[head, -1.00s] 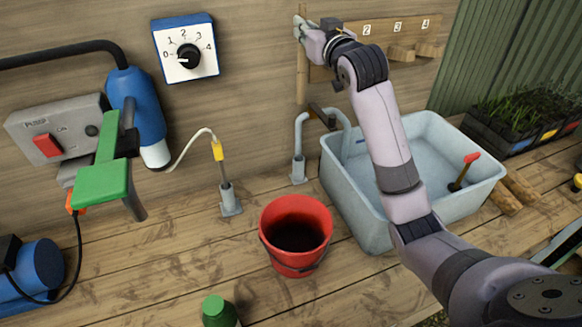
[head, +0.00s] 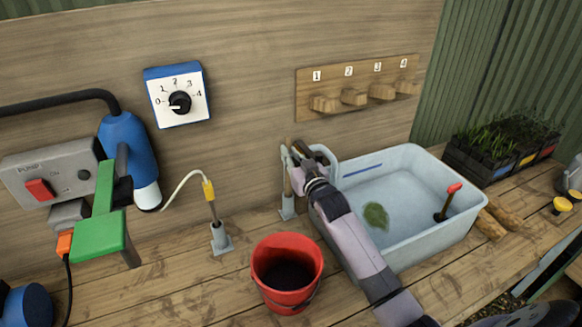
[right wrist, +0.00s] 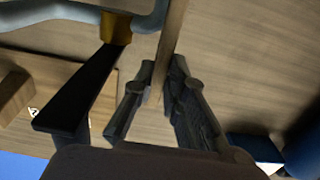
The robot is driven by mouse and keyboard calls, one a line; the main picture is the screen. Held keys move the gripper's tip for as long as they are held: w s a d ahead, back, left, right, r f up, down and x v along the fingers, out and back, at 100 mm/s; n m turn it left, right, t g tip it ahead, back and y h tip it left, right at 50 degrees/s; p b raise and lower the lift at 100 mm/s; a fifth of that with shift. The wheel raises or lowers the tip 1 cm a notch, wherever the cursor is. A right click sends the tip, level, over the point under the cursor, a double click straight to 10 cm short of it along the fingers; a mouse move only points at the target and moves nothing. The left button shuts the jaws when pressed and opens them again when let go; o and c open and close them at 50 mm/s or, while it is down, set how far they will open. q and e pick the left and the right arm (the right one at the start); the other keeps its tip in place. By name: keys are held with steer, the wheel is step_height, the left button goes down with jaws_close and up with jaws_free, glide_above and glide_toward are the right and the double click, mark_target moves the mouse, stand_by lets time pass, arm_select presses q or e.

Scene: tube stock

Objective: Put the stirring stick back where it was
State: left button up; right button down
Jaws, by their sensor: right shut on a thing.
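The stirring stick (right wrist: 173,35) is a thin, light wooden strip. My right gripper (right wrist: 160,80) is shut on it, with a finger on either side in the right wrist view. In the head view my right gripper (head: 294,168) is low against the back wall, just left of the sink and beside the tap. The stick looks upright there, mostly hidden by the gripper and tap, and its lower end cannot be made out. The wooden rack (head: 330,82) on the wall has pegs numbered 1 to 4, and nothing hangs on them. My left gripper is out of view.
The tap's dark lever (right wrist: 80,95) is close to the gripper. The grey-blue sink (head: 440,160) holds a green patch (head: 376,216) and a red-tipped tool (head: 449,203). A red bucket (head: 287,300) stands in front. A probe in a holder (head: 221,240) stands left.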

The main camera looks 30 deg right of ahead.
step_height(320, 180, down, 5)
steer(key=shift+r, duration=0.2)
steer(key=shift+f, duration=0.15)
steer(key=c, duration=1.6)
jaws_free()
